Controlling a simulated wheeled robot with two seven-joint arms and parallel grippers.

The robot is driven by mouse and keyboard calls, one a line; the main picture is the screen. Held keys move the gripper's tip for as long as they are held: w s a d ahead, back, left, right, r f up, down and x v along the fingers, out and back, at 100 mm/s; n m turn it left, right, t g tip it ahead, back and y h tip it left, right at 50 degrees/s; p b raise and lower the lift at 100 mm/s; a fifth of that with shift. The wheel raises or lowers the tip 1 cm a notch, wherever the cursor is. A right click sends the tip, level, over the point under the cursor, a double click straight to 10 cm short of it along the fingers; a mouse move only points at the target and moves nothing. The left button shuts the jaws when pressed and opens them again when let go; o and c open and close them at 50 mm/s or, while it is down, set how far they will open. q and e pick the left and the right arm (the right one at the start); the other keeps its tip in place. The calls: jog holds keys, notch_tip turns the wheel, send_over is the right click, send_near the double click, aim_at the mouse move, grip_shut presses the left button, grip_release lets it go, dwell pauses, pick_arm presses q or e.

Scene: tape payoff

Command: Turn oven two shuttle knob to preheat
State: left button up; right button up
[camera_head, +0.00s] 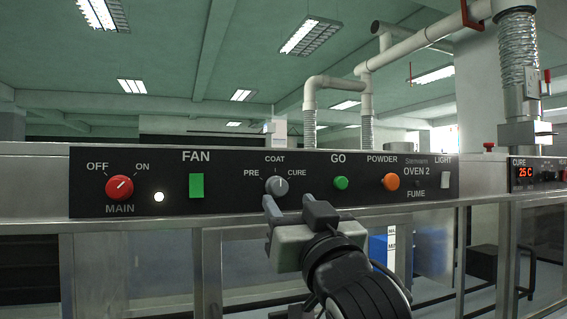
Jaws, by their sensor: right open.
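The OVEN 2 panel (230,200) is black and spans the middle of the view. Its grey shuttle knob (275,186) sits among the labels PRE, COAT and CURE. The knob's pointer looks turned up toward COAT. My right gripper (290,204) is just below and slightly right of the knob, with its jaws apart and nothing between them. It appears clear of the knob, though the depth gap is hard to judge. My left gripper is out of view.
The panel also carries a red MAIN knob (120,188), a lit white lamp (159,197), a green FAN switch (196,186), a green GO button (341,183), an orange POWDER button (391,182) and a LIGHT switch (445,187).

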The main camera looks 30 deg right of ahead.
aim_at(281, 191)
jog(key=shift+w+d+r+p, duration=0.15)
jog(key=shift+w+r+p, duration=0.5)
jog(key=shift+p, duration=1.85)
jog(key=shift+w+d+r, duration=0.1)
jog(key=shift+w+d, duration=0.05)
jog(key=shift+w, duration=0.5)
jog(key=shift+w+d, duration=0.15)
jog(key=shift+w, duration=0.45)
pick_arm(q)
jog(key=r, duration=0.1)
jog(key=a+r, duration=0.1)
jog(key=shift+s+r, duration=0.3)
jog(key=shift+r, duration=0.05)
pick_arm(e)
jog(key=shift+c, duration=0.3)
jog(key=c, duration=0.9)
